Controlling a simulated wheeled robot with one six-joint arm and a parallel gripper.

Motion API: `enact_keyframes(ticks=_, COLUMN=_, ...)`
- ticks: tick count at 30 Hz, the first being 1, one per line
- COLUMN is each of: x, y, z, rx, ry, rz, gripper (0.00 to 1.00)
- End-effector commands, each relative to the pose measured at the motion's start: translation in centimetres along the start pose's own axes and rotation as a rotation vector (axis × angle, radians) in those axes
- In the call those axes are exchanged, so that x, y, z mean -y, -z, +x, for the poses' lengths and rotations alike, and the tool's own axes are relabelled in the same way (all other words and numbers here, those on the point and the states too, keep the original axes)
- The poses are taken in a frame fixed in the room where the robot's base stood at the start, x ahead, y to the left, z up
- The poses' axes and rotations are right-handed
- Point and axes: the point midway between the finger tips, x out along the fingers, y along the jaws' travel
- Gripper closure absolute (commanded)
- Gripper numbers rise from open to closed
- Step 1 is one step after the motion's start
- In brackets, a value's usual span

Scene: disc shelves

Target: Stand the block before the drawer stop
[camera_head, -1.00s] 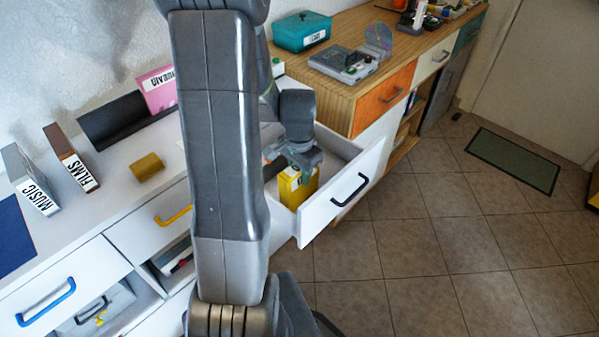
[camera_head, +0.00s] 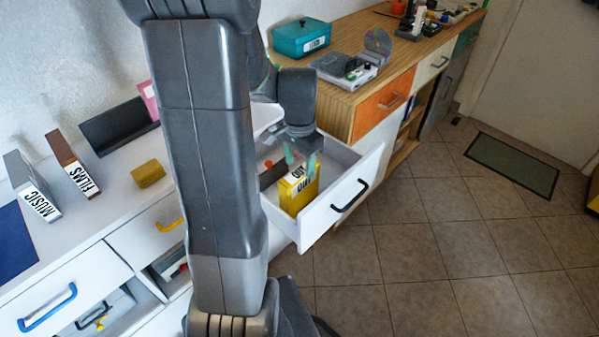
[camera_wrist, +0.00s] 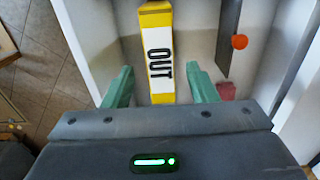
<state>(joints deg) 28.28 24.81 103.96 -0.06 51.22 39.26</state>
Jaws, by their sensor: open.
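My gripper (camera_head: 301,161) is open and empty, just above the block, pointing down. In the wrist view its green fingers (camera_wrist: 159,70) are apart, one on each side of the block's near end, with gaps. A dark strip (camera_wrist: 228,35) with an orange knob (camera_wrist: 239,42) runs along the drawer beside the block. I cannot tell which part is the drawer stop.
A mustard block (camera_head: 148,173), a brown "FILMS" case (camera_head: 72,160) and a grey "MUSIC" case (camera_head: 32,186) are on the white top. A wooden cabinet (camera_head: 350,98) adjoins the drawer. A small red thing (camera_wrist: 225,90) lies in the drawer.

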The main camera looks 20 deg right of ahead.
Motion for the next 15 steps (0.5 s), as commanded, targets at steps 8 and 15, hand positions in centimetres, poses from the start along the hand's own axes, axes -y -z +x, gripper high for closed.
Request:
enact_keyframes(ticks=8, x=0.0, y=0.1, z=-4.7, rx=-0.002, ry=0.002, rz=0.000, gripper=0.48)
enact_keyframes(ticks=15, x=0.0, y=0.0, z=-5.5, rx=0.001, ry=0.000, rz=0.000, gripper=0.48)
